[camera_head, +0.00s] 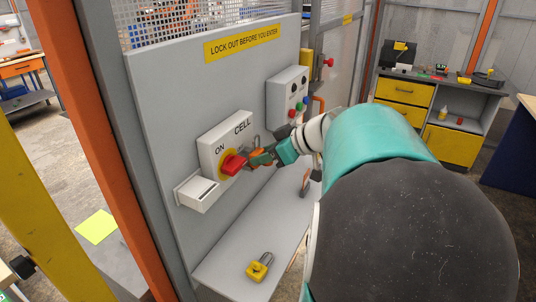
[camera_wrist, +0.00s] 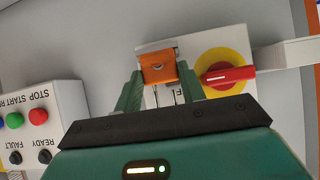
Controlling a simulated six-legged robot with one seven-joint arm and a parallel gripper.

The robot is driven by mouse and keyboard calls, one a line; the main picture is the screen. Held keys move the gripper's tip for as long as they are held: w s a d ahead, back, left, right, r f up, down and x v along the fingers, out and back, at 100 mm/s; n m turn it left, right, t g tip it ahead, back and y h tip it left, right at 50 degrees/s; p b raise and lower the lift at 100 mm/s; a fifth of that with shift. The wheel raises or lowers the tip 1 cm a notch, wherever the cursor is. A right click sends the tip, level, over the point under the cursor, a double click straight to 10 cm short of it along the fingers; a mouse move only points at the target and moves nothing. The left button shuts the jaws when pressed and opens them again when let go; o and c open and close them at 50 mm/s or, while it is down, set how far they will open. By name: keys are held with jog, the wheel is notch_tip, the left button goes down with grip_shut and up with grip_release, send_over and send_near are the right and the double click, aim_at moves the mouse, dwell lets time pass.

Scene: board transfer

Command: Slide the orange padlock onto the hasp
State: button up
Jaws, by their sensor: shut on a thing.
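The orange padlock (camera_wrist: 158,67) is between the green fingers of my gripper (camera_wrist: 158,85) in the wrist view. The gripper is shut on it. In the head view my gripper (camera_head: 262,157) is at the CELL switch box (camera_head: 214,150), just right of its red handle (camera_head: 233,164). A small grey metal loop shows by the padlock there; I cannot tell whether it is the shackle or the hasp. In the wrist view the red handle (camera_wrist: 228,75) lies across a yellow disc, right of the padlock. The hasp is not clearly seen, and I cannot tell whether the shackle touches it.
A yellow padlock (camera_head: 258,268) lies on the grey shelf (camera_head: 226,262) below. A button box (camera_head: 287,95) is mounted right of the switch box; it also shows in the wrist view (camera_wrist: 40,125). A white holder (camera_head: 197,194) juts out below the switch. Much of the shelf is clear.

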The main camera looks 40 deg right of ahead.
jog(key=shift+w+a, duration=0.1)
jog(key=shift+w, duration=0.3)
jog(key=o, duration=1.1)
jog(key=shift+c, duration=0.2)
jog(key=shift+s+r, duration=0.1)
jog(key=v, duration=1.3)
jog(key=shift+r, duration=0.15)
